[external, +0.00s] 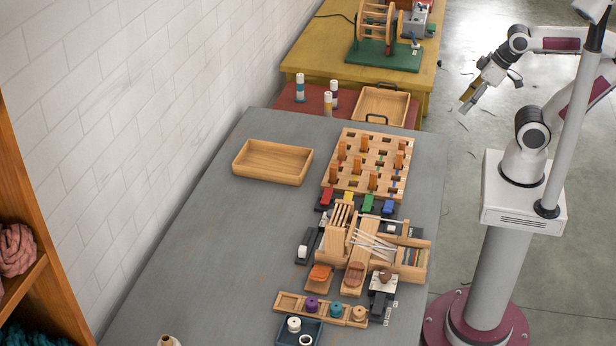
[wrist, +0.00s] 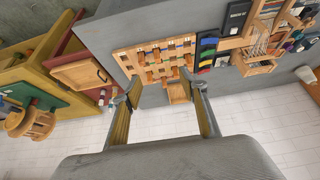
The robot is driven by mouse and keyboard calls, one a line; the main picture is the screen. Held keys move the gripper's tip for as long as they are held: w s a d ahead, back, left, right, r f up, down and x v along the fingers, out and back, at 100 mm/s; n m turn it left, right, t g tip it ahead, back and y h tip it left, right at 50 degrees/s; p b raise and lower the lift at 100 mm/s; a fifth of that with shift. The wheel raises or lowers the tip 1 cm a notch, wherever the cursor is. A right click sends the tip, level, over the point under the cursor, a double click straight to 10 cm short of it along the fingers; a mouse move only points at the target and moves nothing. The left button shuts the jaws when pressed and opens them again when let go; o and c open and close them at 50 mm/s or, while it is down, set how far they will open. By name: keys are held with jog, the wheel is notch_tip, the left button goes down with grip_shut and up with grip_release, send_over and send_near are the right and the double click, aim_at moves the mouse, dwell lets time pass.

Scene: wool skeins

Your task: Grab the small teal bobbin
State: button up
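The small teal bobbin (external: 336,311) stands in a wooden rack (external: 289,302) near the front of the grey table, in the external view. A purple bobbin (external: 312,303) is left of it and an orange one (external: 359,313) right of it. My gripper (external: 490,97) is raised over the floor at the upper right, far from the rack. In the wrist view my gripper (wrist: 161,90) has its two fingers wide apart with nothing between them.
A dark tray (external: 315,330) with white spools sits in front of the rack. Behind the rack are a wooden loom (external: 416,262), a pegged board (external: 347,187) and an empty wooden tray (external: 272,161). The table's left side (external: 205,260) is mostly clear. A wall borders it.

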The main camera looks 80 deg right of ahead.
jog(key=w+a+r+n+t+y, duration=0.1)
jog(key=w+a+r+n+y, duration=0.15)
jog(key=w+a, duration=0.7)
jog(key=w+a+f+t+y, duration=0.1)
jog(key=w+a, duration=0.5)
jog(key=a, duration=0.3)
jog(key=w+a+f+t+y, duration=0.1)
jog(key=w+a+y, duration=0.1)
jog(key=w+a, duration=0.6)
jog(key=w+a+y, duration=0.1)
jog(key=w+a, duration=0.2)
jog(key=a, duration=0.8)
jog(key=w+a+f+t, duration=0.1)
jog(key=a+f, duration=0.5)
jog(key=a, duration=0.3)
jog(key=s+a+f+t, duration=0.1)
jog(key=s+a+f, duration=0.2)
jog(key=f, duration=0.3)
jog(key=s+a+f+t+h, duration=0.1)
jog(key=s+a+f, duration=0.2)
jog(key=a+f, duration=0.3)
jog(key=s+a+f+n+t+h, duration=0.1)
jog(key=s+a+f, duration=0.2)
jog(key=f, duration=0.4)
jog(key=shift+s+a+f, duration=0.25)
jog(key=shift+a+f, duration=0.15)
jog(key=shift+a, duration=0.3)
jog(key=shift+s+f+h, duration=0.25)
jog(key=shift+s+f, duration=0.05)
jog(key=shift+f, duration=0.1)
